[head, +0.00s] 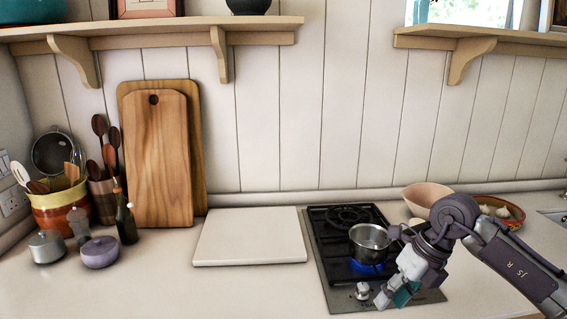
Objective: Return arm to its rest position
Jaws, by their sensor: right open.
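My right arm comes in from the right edge of the head view. My right gripper (392,299) is open and points down over the front right part of the stove (320,262), close to the stove's front edge. Nothing shows between its fingers. A small metal pot (370,240) stands on the front burner, to the upper left of the gripper and apart from its fingers. A blue flame glows under the pot. A stove knob (362,291) shows just left of the gripper. My left gripper is not in view.
A white board (250,237) lies left of the stove. Wooden cutting boards (160,165) lean on the wall, beside utensil pots and a dark bottle (126,222). A pale bowl (424,198) and a reddish dish (508,211) stand behind my right arm. The front left counter is clear.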

